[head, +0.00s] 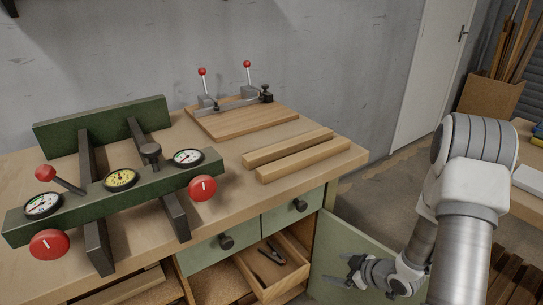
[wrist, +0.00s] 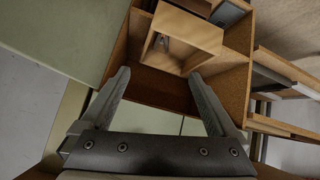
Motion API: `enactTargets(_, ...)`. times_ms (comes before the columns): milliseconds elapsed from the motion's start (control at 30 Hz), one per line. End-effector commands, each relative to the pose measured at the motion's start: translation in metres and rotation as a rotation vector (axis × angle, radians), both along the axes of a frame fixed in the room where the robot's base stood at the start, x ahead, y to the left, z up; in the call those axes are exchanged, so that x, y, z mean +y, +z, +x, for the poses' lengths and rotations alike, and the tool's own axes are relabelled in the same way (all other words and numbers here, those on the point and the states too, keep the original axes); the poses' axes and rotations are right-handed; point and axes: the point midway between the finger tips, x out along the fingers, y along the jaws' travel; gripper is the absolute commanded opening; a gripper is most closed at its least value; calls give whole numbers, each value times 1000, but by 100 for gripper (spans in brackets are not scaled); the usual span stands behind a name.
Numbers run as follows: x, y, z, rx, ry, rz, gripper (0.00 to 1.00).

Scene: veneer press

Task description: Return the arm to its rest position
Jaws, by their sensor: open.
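My gripper (head: 356,270) is at the lower right of the head view, in front of the open green cabinet door (head: 345,250). My arm folds down to it from the right. In the wrist view my gripper (wrist: 165,92) has its two fingers spread wide with nothing between them. Beyond the fingers, the wrist view shows the wooden cabinet inside and the pulled-out drawer (wrist: 205,35). No contact between the fingers and the cabinet shows.
The workbench (head: 225,205) carries a green press (head: 120,185) with gauges and red knobs, two wooden strips (head: 300,155) and a clamp board (head: 245,118). An open drawer (head: 290,280) holds a dark tool (head: 271,253). Floor shows behind the door.

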Motion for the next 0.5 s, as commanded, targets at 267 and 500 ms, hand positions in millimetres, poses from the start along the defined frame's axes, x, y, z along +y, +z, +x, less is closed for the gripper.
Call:
enactTargets(267, -37, 84, 29, 14, -189, -217, 95)
enactTargets(500, -54, 161, 23, 38, -385, -308, 95)
